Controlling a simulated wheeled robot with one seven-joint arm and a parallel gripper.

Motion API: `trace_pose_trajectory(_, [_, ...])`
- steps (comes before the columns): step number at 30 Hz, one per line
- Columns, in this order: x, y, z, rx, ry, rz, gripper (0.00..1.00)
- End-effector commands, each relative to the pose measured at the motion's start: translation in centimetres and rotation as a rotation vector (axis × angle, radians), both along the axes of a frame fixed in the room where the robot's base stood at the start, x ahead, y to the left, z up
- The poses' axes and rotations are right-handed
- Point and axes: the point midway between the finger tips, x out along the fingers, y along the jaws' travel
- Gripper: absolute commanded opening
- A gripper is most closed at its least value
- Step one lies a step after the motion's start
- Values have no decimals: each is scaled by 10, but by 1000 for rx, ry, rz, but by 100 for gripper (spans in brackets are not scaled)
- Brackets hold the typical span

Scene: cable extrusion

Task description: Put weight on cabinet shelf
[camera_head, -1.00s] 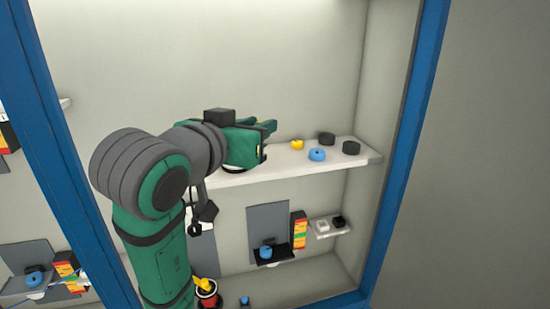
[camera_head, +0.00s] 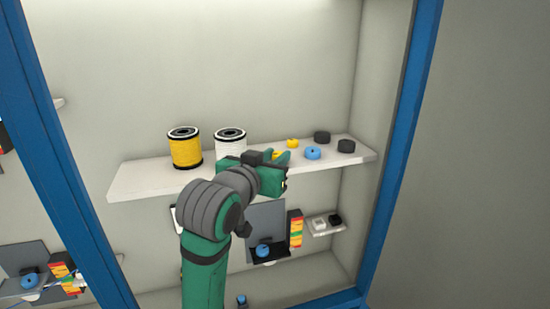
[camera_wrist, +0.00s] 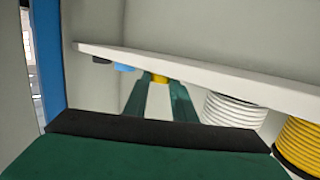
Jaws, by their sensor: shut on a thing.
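My gripper (camera_head: 277,157) is at the front edge of the white shelf (camera_head: 140,180), at the height of the shelf top. It is shut on a small yellow weight (camera_head: 275,154), mostly hidden by the fingers. In the wrist view, yellow (camera_wrist: 160,77) shows between the fingertips. Another yellow weight (camera_head: 292,143) sits on the shelf just beyond my gripper. A blue weight (camera_head: 313,153) and two black weights (camera_head: 322,137) stand to its right. I cannot tell whether the held weight touches the shelf.
A yellow spool (camera_head: 185,148) and a white spool (camera_head: 230,141) stand on the shelf left of my gripper. Blue cabinet posts (camera_head: 408,130) frame both sides. Below are a grey panel (camera_head: 265,220), a coloured block stack (camera_head: 295,228) and a small ledge (camera_head: 325,226). The shelf's left end is bare.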

Motion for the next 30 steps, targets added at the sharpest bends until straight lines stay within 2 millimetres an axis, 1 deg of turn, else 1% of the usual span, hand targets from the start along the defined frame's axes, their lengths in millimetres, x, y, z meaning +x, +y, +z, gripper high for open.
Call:
trace_pose_trajectory(12, [0, 0, -5, 0, -2, 0, 6])
trace_pose_trajectory(13, [0, 0, -5, 1, -3, 0, 31])
trace_pose_trajectory(14, [0, 0, -4, 1, -3, 0, 38])
trace_pose_trajectory(15, [0, 0, -4, 0, -2, 0, 43])
trace_pose_trajectory(23, [0, 0, -4, 0, -2, 0, 43])
trace_pose_trajectory(26, [0, 0, -1, 1, -3, 0, 43])
trace_pose_trajectory(29, [-9, 4, 1, -1, -3, 1, 43])
trace_pose_trajectory(30, [-15, 6, 2, 0, -4, 1, 43])
